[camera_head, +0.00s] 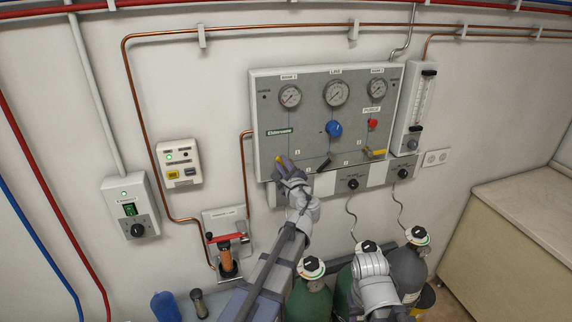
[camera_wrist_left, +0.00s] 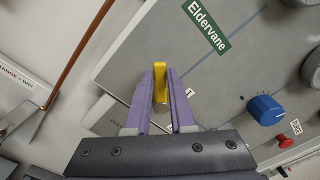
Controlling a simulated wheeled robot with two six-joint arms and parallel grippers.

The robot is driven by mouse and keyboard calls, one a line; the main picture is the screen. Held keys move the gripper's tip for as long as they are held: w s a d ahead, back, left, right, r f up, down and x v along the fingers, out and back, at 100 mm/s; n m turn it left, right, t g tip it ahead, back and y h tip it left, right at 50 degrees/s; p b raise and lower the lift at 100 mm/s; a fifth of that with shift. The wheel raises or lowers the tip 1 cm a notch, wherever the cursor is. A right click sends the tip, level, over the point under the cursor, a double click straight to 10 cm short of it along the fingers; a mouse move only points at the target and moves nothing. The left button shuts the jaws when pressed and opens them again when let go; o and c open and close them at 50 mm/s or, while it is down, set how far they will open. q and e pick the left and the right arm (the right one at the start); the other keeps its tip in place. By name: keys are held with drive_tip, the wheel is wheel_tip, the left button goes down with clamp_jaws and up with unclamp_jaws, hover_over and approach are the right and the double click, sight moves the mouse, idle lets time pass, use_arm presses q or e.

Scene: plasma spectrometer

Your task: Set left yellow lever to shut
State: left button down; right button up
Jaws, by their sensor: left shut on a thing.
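The left yellow lever (camera_head: 278,160) sits at the lower left of the grey gas panel (camera_head: 308,110), below the Eldervane label. In the left wrist view the yellow lever (camera_wrist_left: 160,78) stands between the two purple fingers. My left gripper (camera_head: 284,167) is shut on it, with a finger on each side; it also shows in the left wrist view (camera_wrist_left: 160,100). The fingers hide the lever's base and pivot. Another yellow lever (camera_head: 376,153) is at the panel's lower right, lying nearly sideways.
A blue knob (camera_head: 334,128), a red knob (camera_head: 372,123) and a dark handle (camera_head: 323,160) are on the panel near the lever. Gas cylinders (camera_head: 308,299) stand below. A torch holder (camera_head: 228,245) is on the wall to the left.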

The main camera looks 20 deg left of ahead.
use_arm(q)
drive_tip(key=shift+s+a+f+n+b, duration=0.15)
drive_tip(key=shift+f+n+b, duration=0.4)
drive_tip(key=shift+n, duration=0.75)
drive_tip(key=shift+w+a+f+n+b, duration=0.15)
drive_tip(key=shift+f+n+b, duration=0.3)
drive_tip(key=shift+n, duration=0.85)
drive_tip(key=shift+s+a+f+n+b, duration=0.2)
drive_tip(key=shift+f+n+b, duration=0.35)
drive_tip(key=shift+n, duration=0.75)
drive_tip(key=shift+w, duration=0.1)
drive_tip(key=c, duration=1.2)
unclamp_jaws()
drive_tip(key=shift+d+f, duration=0.1)
drive_tip(key=o, duration=0.4)
drive_tip(key=shift+w+d+f, duration=0.1)
drive_tip(key=shift+w, duration=0.05)
